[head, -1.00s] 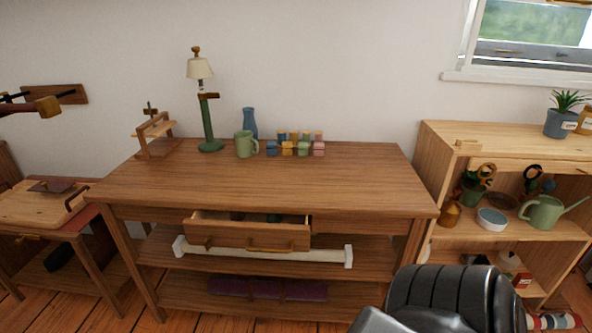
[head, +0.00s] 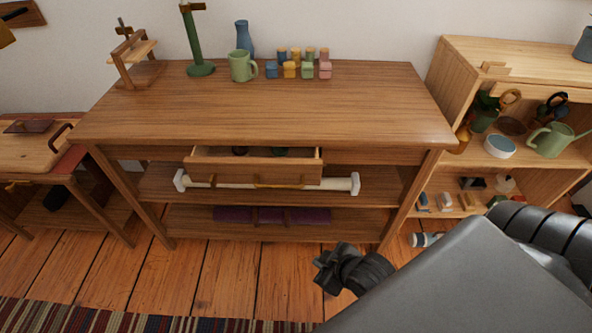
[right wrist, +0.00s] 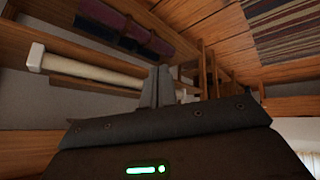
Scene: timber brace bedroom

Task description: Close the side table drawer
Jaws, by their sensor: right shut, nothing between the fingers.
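The wooden side table (head: 260,115) stands against the wall in the head view. Its drawer (head: 225,171) is pulled out, with a bar handle (head: 280,181) on its front and small dark and green items partly visible inside. My right gripper (head: 326,271) is low in front of the table, to the right of the drawer and below it, apart from it. In the right wrist view its fingers (right wrist: 157,88) are together and empty. My left gripper does not show.
A white roll (head: 338,184) lies on the shelf below the drawer, with purple folded cloths (head: 283,215) lower down. A mug (head: 241,66), vase and small blocks stand on the tabletop. A shelf unit (head: 440,85) stands at right.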

